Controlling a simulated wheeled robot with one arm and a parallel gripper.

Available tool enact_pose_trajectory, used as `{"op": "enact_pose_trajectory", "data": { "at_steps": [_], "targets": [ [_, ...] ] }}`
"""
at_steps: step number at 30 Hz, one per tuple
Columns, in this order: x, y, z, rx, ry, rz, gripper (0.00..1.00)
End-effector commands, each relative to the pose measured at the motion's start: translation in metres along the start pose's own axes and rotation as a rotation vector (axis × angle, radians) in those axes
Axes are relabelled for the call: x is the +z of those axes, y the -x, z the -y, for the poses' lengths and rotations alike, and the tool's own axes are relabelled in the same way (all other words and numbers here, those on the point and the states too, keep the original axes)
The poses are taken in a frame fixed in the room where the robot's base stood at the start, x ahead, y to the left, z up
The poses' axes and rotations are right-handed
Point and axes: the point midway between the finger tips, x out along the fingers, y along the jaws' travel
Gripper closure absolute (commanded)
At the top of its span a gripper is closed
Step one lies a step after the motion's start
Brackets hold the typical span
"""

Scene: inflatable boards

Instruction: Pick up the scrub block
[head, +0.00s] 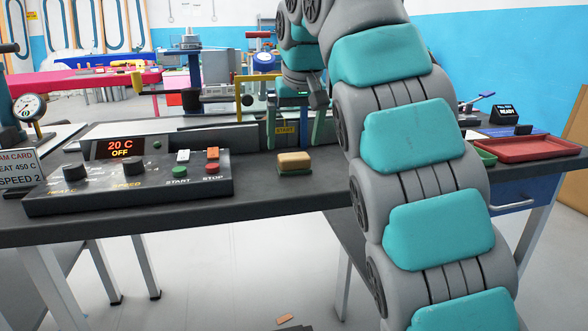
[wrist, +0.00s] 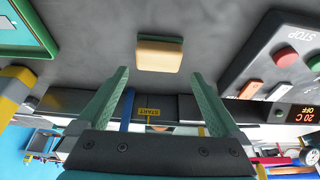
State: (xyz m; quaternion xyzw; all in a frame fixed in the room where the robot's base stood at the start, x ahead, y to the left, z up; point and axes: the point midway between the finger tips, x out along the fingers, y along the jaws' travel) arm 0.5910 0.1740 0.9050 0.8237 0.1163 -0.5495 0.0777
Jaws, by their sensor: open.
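The scrub block (head: 294,162) is a small tan-yellow block with a green underside. It lies flat on the dark bench top, right of the control box. It also shows in the wrist view (wrist: 159,56), just beyond and between the fingertips. My gripper (head: 296,138) is open and empty, with its two green fingers spread. In the head view it is behind and above the block. In the wrist view its fingertips (wrist: 159,74) are apart, with a gap wider than half the block; no contact shows.
The control box (head: 130,185) with knobs, buttons and a 20 C OFF display stands left of the block. A yellow START label (head: 285,129) is behind it. A red tray (head: 520,149) lies at the right. The bench's front edge is close to the block.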

Motion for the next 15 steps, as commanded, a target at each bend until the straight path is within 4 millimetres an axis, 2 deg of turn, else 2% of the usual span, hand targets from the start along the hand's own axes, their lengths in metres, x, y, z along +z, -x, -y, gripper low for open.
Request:
{"op": "enact_pose_trajectory", "data": {
  "at_steps": [15],
  "targets": [
    [0.007, -0.047, -0.004, 0.001, -0.003, 0.008, 0.00]
  ]
}}
